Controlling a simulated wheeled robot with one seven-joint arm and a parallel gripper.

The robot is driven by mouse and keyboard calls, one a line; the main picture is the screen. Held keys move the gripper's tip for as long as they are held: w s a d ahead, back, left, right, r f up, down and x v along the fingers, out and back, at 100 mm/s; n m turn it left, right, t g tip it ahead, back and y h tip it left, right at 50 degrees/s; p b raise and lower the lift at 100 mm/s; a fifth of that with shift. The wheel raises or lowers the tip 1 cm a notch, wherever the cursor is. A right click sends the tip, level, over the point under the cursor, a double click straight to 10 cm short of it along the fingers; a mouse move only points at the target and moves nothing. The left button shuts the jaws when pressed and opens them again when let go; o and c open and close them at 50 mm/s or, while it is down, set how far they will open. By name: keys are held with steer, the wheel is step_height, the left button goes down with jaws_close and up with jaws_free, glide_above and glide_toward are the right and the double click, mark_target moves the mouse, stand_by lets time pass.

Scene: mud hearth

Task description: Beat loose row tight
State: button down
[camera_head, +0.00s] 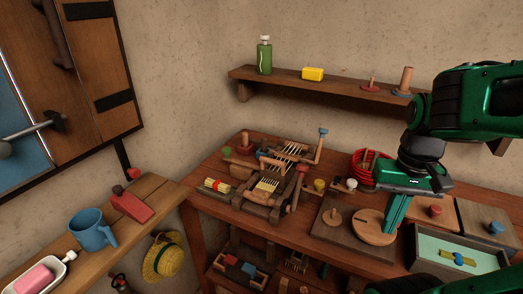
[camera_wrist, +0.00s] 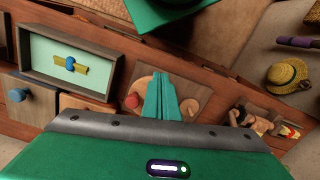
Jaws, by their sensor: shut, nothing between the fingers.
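A small wooden loom (camera_head: 262,200) with pale warp threads stands at the left middle of the table. Its frame has upright posts, and one post has a blue top. The row itself is too small to make out. Part of the loom also shows at the right of the wrist view (camera_wrist: 256,120). My gripper (camera_head: 388,230) points down over a round wooden disc (camera_head: 372,228) on a dark board, to the right of the loom. The green fingers (camera_wrist: 162,88) are together and empty. I cannot tell whether they touch the disc.
A red bowl (camera_head: 364,165) stands between loom and arm. A shallow tray (camera_head: 425,267) with a blue and yellow-green piece lies front right. A wall shelf (camera_head: 330,87) holds a bottle and a yellow block. A blue mug (camera_head: 92,231) stands on the left bench. A straw hat hangs below.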

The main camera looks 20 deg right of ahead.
steer(key=shift+w+a, duration=0.1)
steer(key=shift+w, duration=0.4)
